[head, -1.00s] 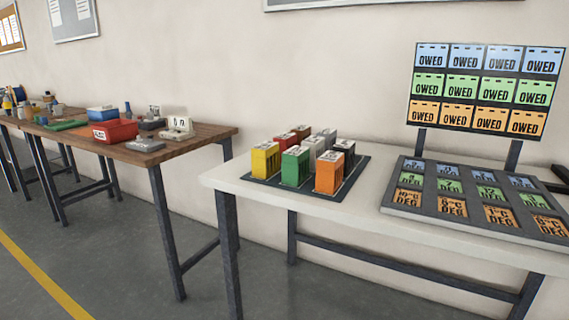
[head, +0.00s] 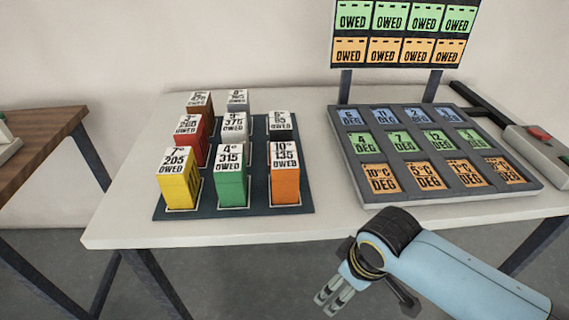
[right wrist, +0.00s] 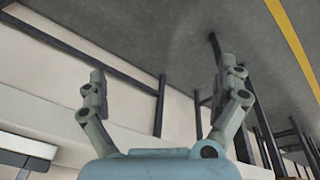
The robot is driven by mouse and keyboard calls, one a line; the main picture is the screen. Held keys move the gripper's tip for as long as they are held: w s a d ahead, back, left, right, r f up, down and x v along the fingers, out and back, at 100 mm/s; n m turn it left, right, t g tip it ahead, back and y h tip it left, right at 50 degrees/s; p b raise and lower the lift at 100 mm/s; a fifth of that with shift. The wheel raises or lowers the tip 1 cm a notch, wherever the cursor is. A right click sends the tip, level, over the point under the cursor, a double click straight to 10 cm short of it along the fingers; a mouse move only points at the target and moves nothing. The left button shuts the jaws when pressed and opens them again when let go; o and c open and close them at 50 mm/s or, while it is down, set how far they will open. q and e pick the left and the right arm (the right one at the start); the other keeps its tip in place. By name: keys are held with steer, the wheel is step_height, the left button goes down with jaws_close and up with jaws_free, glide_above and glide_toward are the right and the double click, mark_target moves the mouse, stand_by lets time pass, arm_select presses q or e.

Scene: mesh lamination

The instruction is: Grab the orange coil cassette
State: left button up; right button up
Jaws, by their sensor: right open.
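The orange coil cassette (head: 285,180) stands upright at the front right of a dark mat (head: 240,205) on the white table. Its white top label reads "10° 135 OWED". My right gripper (head: 337,302) is in front of the table's front edge, below and right of the orange cassette, apart from it and empty. In the right wrist view its two fingers (right wrist: 158,85) are spread wide with nothing between them. My left gripper is not in view.
Yellow, red, brown and grey cassettes share the mat. A grey card tray (head: 347,160) lies to the right. White tabletop (head: 130,220) is bare at left.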

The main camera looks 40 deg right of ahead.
steer(key=w+r+n+p, duration=0.25)
steer(key=w+r, duration=0.25)
steer(key=r, duration=0.7)
steer(key=n+g+y+p, duration=0.2)
steer(key=n, duration=0.6)
glide_toward(284, 154)
steer(key=shift+s+d+f+m, duration=0.2)
steer(key=shift+s+d+m, duration=0.05)
steer(key=shift+s+d, duration=0.1)
steer(key=f, duration=0.4)
steer(key=shift+w+a+f, duration=0.2)
steer(key=shift+a, duration=0.1)
steer(key=f, duration=0.2)
steer(key=a+f+p, duration=0.1)
steer(key=f, duration=0.2)
steer(key=shift+w+a+f, duration=0.15)
steer(key=shift+w+f, duration=0.05)
steer(key=shift+f, duration=0.1)
steer(key=c, duration=1.5)
